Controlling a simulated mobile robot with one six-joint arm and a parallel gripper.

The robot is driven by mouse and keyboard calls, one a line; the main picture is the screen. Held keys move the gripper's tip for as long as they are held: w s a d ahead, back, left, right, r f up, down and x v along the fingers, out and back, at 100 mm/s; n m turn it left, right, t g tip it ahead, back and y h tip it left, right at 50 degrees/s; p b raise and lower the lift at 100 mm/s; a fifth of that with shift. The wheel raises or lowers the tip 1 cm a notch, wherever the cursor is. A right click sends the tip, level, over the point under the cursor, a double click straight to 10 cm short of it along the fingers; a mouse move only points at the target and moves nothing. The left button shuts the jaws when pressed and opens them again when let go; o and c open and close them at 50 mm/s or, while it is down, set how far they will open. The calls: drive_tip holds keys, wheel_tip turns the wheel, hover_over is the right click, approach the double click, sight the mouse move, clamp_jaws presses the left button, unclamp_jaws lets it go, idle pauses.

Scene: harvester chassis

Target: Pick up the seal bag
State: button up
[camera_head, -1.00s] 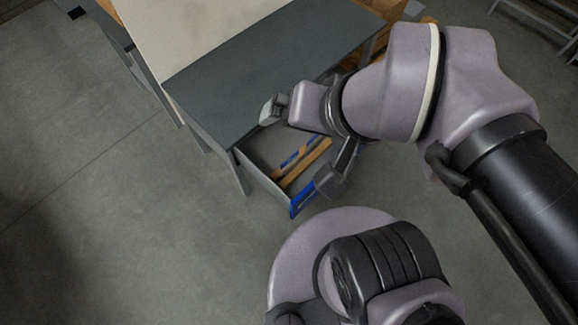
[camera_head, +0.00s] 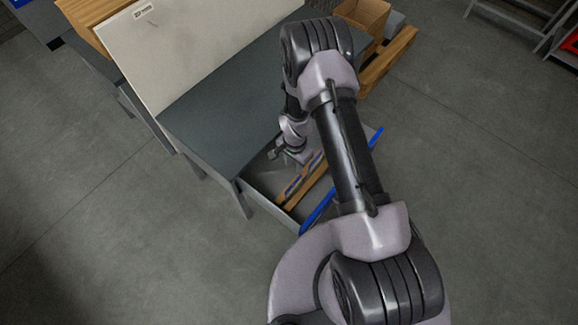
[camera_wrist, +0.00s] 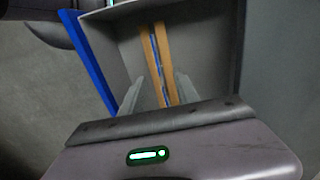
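My gripper (camera_head: 280,151) reaches down over the open drawer (camera_head: 262,203) under the grey worktop. In the wrist view, its two fingers (camera_wrist: 158,94) stand apart with nothing seen held between them. The drawer shows there as a grey tray (camera_wrist: 200,40) with two wooden strips and a thin blue line between them. I cannot make out a seal bag for certain in either view. Part of the drawer is hidden by my arm and the gripper body.
The grey worktop (camera_head: 225,95) overhangs the drawer's back, with a pale upright panel (camera_head: 180,40) behind. The drawer's front edge is blue (camera_head: 318,210). A cardboard box (camera_head: 362,16) and a wooden pallet (camera_head: 388,60) stand behind the arm. The floor at left is clear.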

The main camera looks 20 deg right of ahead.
sight(293, 186)
drive_tip(key=f+b, duration=0.1)
drive_tip(key=f, duration=0.3)
drive_tip(key=s+f+b, duration=0.1)
drive_tip(key=f+b, duration=0.1)
drive_tip(key=f, duration=0.3)
drive_tip(key=f+b, duration=0.1)
drive_tip(key=f, duration=0.4)
drive_tip(key=shift+s, duration=0.15)
wheel_tip(293, 186, down, 6)
drive_tip(key=b, duration=0.3)
drive_tip(key=shift+a, duration=0.1)
drive_tip(key=shift+r, duration=0.1)
drive_tip(key=shift+c, duration=0.5)
clamp_jaws()
